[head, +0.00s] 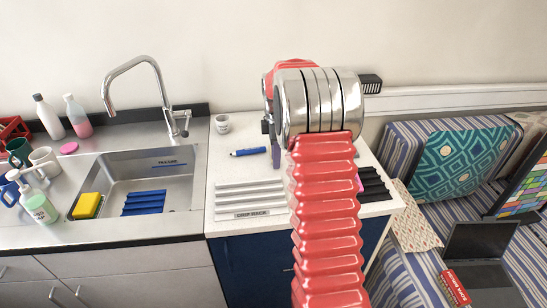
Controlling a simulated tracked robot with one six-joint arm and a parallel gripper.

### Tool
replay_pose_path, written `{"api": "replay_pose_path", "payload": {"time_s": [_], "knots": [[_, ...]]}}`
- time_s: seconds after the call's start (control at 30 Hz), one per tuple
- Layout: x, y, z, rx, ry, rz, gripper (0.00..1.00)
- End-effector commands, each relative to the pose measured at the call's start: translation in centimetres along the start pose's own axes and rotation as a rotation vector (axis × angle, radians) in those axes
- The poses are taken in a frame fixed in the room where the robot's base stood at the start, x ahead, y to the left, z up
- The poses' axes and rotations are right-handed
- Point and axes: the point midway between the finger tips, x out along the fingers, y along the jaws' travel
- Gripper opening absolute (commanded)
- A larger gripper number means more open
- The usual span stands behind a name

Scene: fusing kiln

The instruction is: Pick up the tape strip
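A pale tape-like strip with dark lettering (250,215) lies along the front of the light ribbed rack on the white counter, left of my arm. Another strip with lettering (168,163) is on the back wall of the sink. I cannot tell for sure which is the tape strip, and the lettering is too small to read. My red ribbed arm with its silver joint rises in front of the counter and hides its middle. My gripper's fingers do not show.
A blue marker (248,151) and a small white cup (222,123) are on the counter. A black ribbed rack (374,184) is right of my arm. The sink (120,166) holds a yellow sponge (86,205) and a blue ribbed mat (144,202). A laptop (478,252) sits on the striped seat.

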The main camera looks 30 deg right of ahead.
Motion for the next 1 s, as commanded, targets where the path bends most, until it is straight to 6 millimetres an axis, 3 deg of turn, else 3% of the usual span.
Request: {"api": "replay_pose_path", "payload": {"time_s": [0.37,0.73,1.0], "knots": [[-0.04,-0.01,0.02,0.000,0.000,0.000,0.26],[-0.05,-0.01,0.02,0.000,0.000,0.000,0.01],[-0.04,-0.01,0.01,0.000,0.000,0.000,0.00]]}}
